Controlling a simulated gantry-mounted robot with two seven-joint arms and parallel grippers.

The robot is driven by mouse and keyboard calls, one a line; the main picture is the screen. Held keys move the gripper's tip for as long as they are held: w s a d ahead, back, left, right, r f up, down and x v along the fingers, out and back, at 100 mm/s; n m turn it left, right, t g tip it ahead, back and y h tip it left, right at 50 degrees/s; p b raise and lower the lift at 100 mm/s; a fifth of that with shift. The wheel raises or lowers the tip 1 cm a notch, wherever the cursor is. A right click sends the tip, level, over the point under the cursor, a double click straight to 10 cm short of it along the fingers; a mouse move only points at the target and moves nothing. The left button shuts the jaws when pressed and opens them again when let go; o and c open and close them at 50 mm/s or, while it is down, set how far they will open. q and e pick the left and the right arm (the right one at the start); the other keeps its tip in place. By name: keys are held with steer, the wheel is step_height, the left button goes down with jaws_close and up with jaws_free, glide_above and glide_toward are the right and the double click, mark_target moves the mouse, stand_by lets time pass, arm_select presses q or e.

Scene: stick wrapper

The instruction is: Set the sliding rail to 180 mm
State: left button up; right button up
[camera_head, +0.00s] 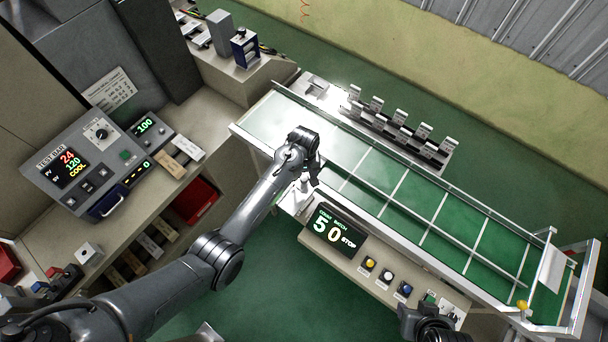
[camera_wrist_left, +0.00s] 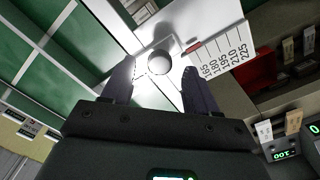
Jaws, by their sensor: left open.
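The sliding rail (camera_head: 430,230) runs lengthwise along the green conveyor bed. My left gripper (camera_head: 306,184) is over the conveyor's near edge. In the left wrist view my left gripper (camera_wrist_left: 159,68) is open, with a round pale knob (camera_wrist_left: 159,62) between its fingers; I cannot tell whether they touch it. A white scale plate (camera_wrist_left: 222,62) beside it carries numbers from 165 to 225. A red mark (camera_wrist_left: 194,47) lies near the 165 end; its exact reading is unclear. My right arm's end (camera_head: 432,325) shows at the bottom edge; its fingers are not clear.
The conveyor's control panel (camera_head: 385,270) has a display showing 50 and several buttons. A row of white blocks (camera_head: 400,128) stands along the far side. A bench with a test unit (camera_head: 85,170) and a red bin (camera_head: 195,202) is at left.

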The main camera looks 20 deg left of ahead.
arm_select(q)
steer(key=shift+f, duration=1.05)
jaws_close()
